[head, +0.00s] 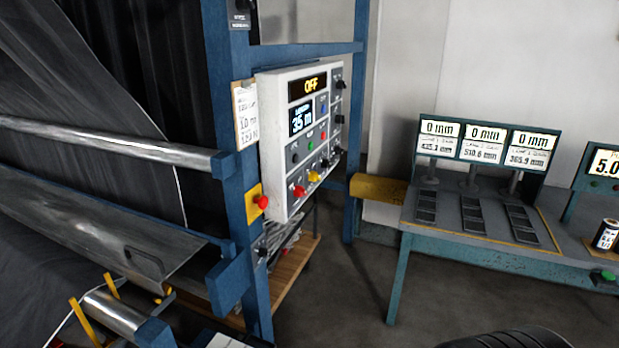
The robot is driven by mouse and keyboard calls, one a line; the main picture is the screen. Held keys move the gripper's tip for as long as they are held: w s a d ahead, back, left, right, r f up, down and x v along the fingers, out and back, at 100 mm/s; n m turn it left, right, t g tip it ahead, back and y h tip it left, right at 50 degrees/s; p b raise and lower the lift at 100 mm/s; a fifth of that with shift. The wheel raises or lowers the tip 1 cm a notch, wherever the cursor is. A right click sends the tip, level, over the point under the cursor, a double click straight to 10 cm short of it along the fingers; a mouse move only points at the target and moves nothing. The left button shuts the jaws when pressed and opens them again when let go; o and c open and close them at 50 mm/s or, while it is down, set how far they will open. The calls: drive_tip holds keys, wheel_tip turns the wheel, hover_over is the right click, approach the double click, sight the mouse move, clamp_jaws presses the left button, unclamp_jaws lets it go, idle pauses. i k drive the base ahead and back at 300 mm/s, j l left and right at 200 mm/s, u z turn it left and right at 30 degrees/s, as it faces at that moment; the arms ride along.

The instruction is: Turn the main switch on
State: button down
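A smaller display (301,119) reads 35 m. Below are small buttons and red and yellow knobs (314,176). Dark knobs (339,119) sit along its right side. A red mushroom button (262,202) on a yellow plate is on the post below left. A dark knob (262,250) is lower on the post. I cannot tell by label which one is the main switch. My gripper is not in view.
A blue frame (233,130) with metal rollers (110,141) and dark grey fabric (80,75) fills the left. A bench (395,225) with several 0 mm displays (485,139) stands right. Grey floor (350,290) between them is open. A dark ribbed shape crosses the bottom right edge.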

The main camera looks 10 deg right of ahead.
sight(299, 191)
drive_tip(key=i+l+u, duration=0.1)
drive_tip(key=i, duration=1.1)
